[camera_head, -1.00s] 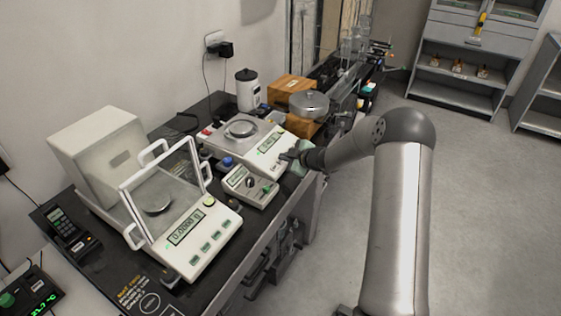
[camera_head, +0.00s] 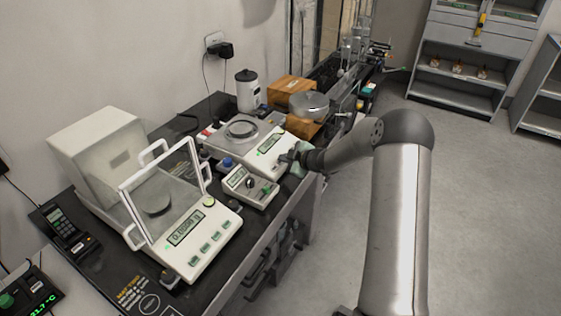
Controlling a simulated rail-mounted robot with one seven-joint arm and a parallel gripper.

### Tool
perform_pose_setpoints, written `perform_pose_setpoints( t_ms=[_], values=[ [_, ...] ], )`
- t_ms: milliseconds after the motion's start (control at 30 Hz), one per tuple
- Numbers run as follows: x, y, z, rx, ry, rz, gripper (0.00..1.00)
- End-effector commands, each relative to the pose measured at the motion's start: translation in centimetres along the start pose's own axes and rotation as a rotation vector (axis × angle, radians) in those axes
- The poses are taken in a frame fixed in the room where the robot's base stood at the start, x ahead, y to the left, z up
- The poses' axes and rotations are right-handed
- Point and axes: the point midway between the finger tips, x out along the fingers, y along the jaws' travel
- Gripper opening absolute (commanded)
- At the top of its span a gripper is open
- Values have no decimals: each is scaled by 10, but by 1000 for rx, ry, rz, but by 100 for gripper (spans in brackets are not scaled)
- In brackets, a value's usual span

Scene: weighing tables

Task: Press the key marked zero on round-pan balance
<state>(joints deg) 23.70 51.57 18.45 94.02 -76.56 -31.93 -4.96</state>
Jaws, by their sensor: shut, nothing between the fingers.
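The round-pan balance (camera_head: 255,147) is a white unit on the dark bench, with a round metal pan (camera_head: 241,130) and a display on its sloped front panel. My gripper (camera_head: 286,158) is shut and empty at the lower right end of that panel. It is at or very close to the front keys. The gripper hides part of the panel, so I cannot read the zero key or tell whether the fingers touch it.
A small control box (camera_head: 249,187) with knobs stands just in front of the round-pan balance. A larger balance with a glass draft shield (camera_head: 165,180) stands at the left. A metal pot (camera_head: 309,103) and wooden boxes (camera_head: 291,90) are behind. The floor at right is clear.

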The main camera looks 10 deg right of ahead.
Motion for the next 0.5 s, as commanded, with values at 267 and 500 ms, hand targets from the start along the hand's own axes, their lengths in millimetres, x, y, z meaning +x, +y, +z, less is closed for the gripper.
perform_pose_setpoints(
  t_ms=[267,500],
  values=[
    [-9,6,-7,0,1,-1,0],
    [-9,6,-7,0,0,0,0]
  ],
)
